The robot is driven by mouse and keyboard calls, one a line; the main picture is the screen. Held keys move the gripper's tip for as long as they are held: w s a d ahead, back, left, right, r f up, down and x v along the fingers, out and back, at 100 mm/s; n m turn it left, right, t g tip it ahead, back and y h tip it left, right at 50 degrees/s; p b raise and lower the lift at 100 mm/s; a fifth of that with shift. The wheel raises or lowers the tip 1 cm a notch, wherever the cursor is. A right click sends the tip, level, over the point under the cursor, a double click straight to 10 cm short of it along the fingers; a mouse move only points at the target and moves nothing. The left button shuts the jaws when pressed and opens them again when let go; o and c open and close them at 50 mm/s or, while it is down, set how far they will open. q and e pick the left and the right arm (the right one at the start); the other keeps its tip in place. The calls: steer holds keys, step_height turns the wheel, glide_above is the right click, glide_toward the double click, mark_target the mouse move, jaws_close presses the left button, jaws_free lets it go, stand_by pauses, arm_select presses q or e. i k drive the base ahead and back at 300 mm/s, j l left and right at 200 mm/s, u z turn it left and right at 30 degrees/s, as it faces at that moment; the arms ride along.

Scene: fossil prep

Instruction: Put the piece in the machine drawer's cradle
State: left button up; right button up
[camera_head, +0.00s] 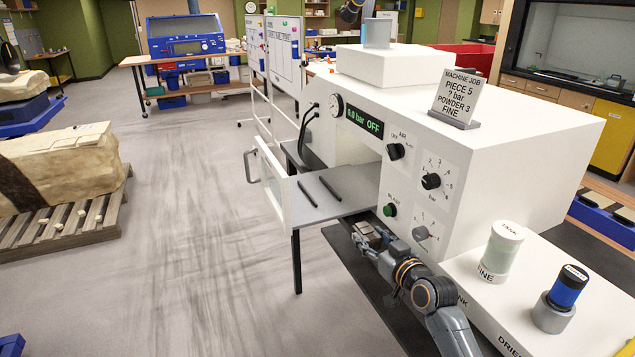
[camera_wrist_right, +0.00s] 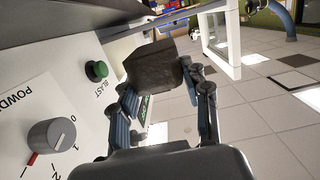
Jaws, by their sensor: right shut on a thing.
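My right gripper (camera_head: 371,238) is in front of the white machine (camera_head: 490,150), below and in front of the open drawer (camera_head: 340,205). It is shut on a dark brown, block-shaped piece (camera_wrist_right: 152,66). In the right wrist view the piece sits between the two fingers of the gripper (camera_wrist_right: 165,88). In the head view the piece is hard to tell from the gripper. The drawer is pulled out, with a clear front panel at its left end. Two dark parallel bars (camera_head: 331,188) lie on its tray, apparently the cradle, with nothing on them. My left gripper is out of view.
The machine front carries knobs (camera_head: 431,181) and a green BLAST button (camera_head: 390,210), close to my right arm. A sign (camera_head: 458,96) stands on top.

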mark_target(320, 192)
steer(key=i+j, duration=0.3)
steer(key=i, duration=0.15)
steer(key=i+j, duration=0.35)
steer(key=i, duration=0.1)
